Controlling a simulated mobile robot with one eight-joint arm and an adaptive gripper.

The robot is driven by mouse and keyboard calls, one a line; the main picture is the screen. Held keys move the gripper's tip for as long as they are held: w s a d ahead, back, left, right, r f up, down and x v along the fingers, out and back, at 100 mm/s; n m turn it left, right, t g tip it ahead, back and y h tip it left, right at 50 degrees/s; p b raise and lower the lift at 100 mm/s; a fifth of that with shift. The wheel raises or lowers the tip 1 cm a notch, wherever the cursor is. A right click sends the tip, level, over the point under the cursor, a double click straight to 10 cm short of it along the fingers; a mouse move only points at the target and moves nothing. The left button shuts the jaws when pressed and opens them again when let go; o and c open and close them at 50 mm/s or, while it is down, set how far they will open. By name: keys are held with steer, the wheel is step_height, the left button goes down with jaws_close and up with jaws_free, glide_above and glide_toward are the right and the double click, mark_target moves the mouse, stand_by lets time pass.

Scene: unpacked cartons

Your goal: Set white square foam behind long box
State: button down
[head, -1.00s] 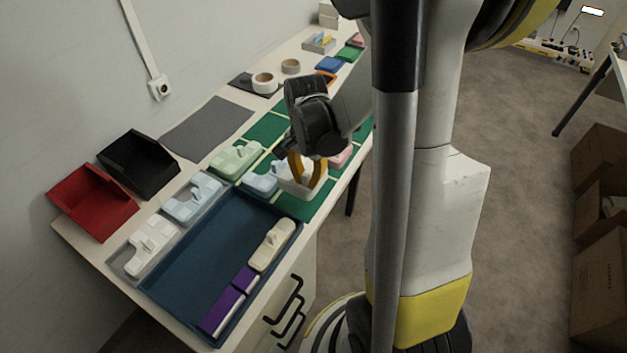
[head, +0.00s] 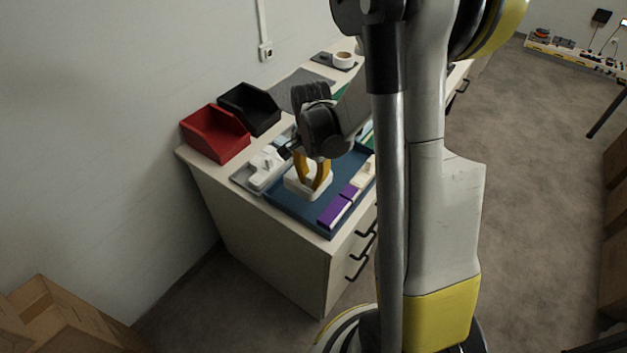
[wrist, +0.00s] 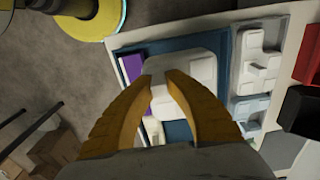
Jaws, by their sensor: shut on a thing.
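My gripper (head: 311,187) is shut on the white square foam (head: 294,186) and holds it over the left part of the blue tray (head: 343,172). Whether the foam touches the tray floor I cannot tell. In the wrist view the foam (wrist: 190,70) lies between and beyond the yellow fingers (wrist: 159,82). The long box (head: 334,211), purple on top with a white side, lies along the tray's right edge, just right of the foam. Its purple top shows partly in the wrist view (wrist: 132,67).
A cream foam piece (head: 364,173) lies farther back in the tray. A white foam piece in a grey tray (head: 264,166) stands left of the blue tray. Red (head: 213,135) and black (head: 250,108) bins stand by the wall. Drawer handles stick out of the counter front.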

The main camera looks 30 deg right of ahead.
steer(key=shift+f, duration=0.15)
steer(key=shift+d+f+b, duration=0.1)
steer(key=shift+f+b, duration=0.4)
steer(key=shift+f, duration=0.15)
step_height(320, 180, down, 4)
steer(key=shift+r+b, duration=0.2)
steer(key=shift+b, duration=1.05)
steer(key=shift+w+r, duration=0.1)
steer(key=shift+r, duration=0.05)
steer(key=shift+f+b, duration=2.75)
steer(key=shift+f, duration=0.35)
steer(key=c, duration=1.4)
jaws_free()
steer(key=shift+r, duration=0.1)
steer(key=shift+r, duration=0.1)
step_height(320, 180, up, 12)
steer(key=shift+f, duration=0.1)
